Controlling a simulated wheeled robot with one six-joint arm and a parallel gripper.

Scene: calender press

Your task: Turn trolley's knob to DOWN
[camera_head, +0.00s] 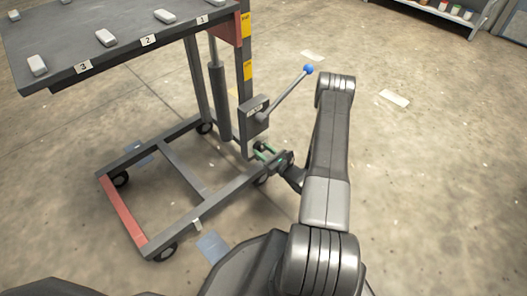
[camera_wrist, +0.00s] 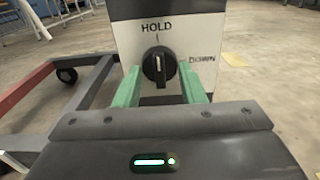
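The trolley's black knob (camera_wrist: 158,66) sits on a pale panel (camera_wrist: 185,40) in the wrist view. Its white mark stands upright, toward the HOLD label (camera_wrist: 157,27). The DOWN label (camera_wrist: 202,60) is to the right of the knob, partly blurred. My gripper (camera_wrist: 160,80) is open, with one green finger left of the knob and one right of it. There appears to be a gap on both sides; I cannot tell how deep the fingers reach. In the head view my gripper (camera_head: 264,150) is low at the trolley's post (camera_head: 247,90), where the knob cannot be made out.
The trolley's lever with a blue ball (camera_head: 308,69) sticks out above my gripper, close to my arm. The trolley's dark top (camera_head: 120,62) carries several grey blocks at numbered labels. Its wheeled base frame (camera_head: 185,170) lies left of my gripper.

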